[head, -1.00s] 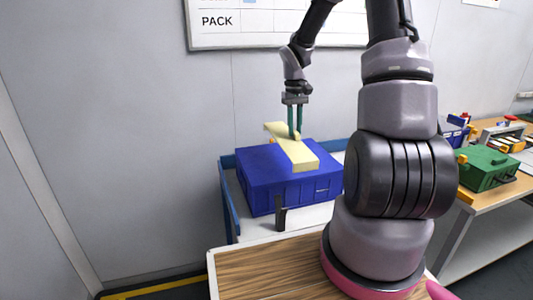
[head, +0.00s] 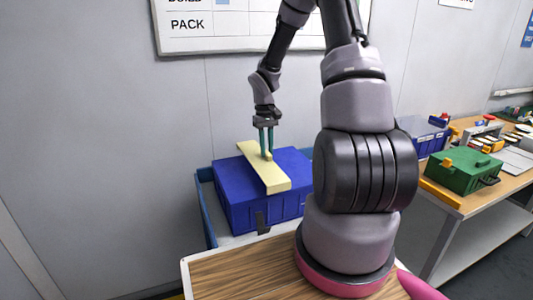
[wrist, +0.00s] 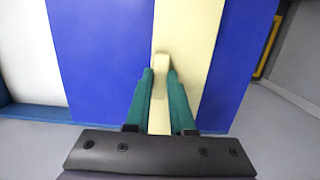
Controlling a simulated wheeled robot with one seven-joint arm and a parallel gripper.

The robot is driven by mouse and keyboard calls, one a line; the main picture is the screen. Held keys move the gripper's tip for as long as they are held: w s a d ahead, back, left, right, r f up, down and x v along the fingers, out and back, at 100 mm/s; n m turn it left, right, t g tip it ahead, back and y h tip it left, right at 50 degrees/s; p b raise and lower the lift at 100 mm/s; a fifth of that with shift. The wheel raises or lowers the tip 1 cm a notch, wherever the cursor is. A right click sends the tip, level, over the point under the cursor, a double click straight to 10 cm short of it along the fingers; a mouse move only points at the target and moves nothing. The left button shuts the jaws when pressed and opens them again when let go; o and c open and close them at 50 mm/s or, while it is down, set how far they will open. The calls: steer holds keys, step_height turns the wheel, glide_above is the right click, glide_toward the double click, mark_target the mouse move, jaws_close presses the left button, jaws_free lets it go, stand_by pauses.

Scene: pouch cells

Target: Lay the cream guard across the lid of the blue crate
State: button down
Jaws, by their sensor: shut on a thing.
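The cream guard (head: 272,179) is a long pale bar lying lengthwise over the lid of the blue crate (head: 233,183), at or just above it; I cannot tell whether it touches. My gripper (head: 267,155) points down from above, its green fingers shut on a raised grip at the guard's middle. In the wrist view the guard (wrist: 190,40) runs away from the fingers (wrist: 160,80), with the blue lid (wrist: 105,60) showing on both sides. The guard's underside is hidden.
The crate stands in a blue-edged tray or cart (head: 206,215). A wooden-topped surface (head: 240,268) is in front. On the right, a bench (head: 450,200) holds a green case (head: 463,171) and several other items. A wall with a whiteboard (head: 250,30) is behind.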

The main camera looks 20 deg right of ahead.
steer(key=shift+f, duration=0.7)
steer(key=shift+f, duration=0.1)
steer(key=shift+f, duration=0.4)
steer(key=shift+f, duration=0.1)
steer(key=c, duration=0.8)
jaws_free()
